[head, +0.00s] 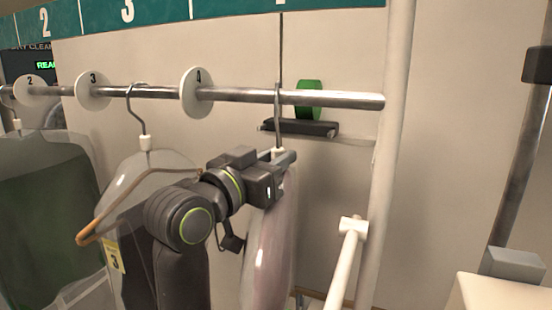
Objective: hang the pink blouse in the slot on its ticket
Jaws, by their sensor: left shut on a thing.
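The pink blouse (269,248) hangs under a clear cover in the middle of the head view, partly hidden by my left arm. Its hanger hook (277,106) is up at the rail (320,98), right of the disc marked 4 (197,92). I cannot tell whether the hook rests on the rail. My left gripper (286,160) is shut at the hanger's neck, just below the hook. The blouse's ticket is not visible. My right gripper is not in view.
A garment with yellow ticket 3 (115,256) hangs between discs 3 (93,91) and 4. A dark green garment (45,215) hangs at the left. The rail ends at a white post (388,150). A dark shelf with a green roll (309,99) is behind the rail.

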